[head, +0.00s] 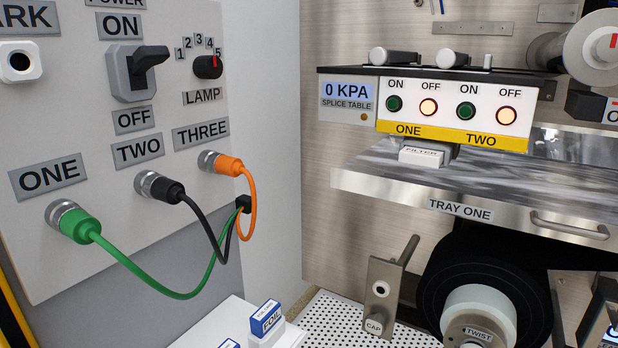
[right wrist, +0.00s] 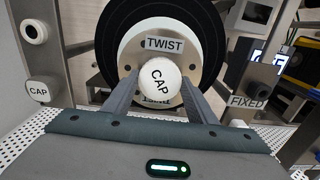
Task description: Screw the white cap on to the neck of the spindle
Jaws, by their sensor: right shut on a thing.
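The white cap (right wrist: 158,68), a round piece marked CAP with its lettering turned steeply, is between the two fingers of my right gripper (right wrist: 159,84) in the right wrist view. The gripper is shut on it. The cap lies in front of the spindle's pale round face (right wrist: 128,52), which has a TWIST label above the cap. The cap hides the neck, so I cannot tell whether the two touch or are threaded. In the head view the spindle (head: 478,300) is at the bottom right, cut off by the frame. Neither gripper shows in the head view.
A black roll (head: 440,270) surrounds the spindle hub. A metal post (head: 381,275) with a ringed hole and CAP label stands to its left; a FIXED label (right wrist: 247,102) is right of the spindle. Tray one (head: 380,187) juts out above. A cable panel (head: 120,220) is at left.

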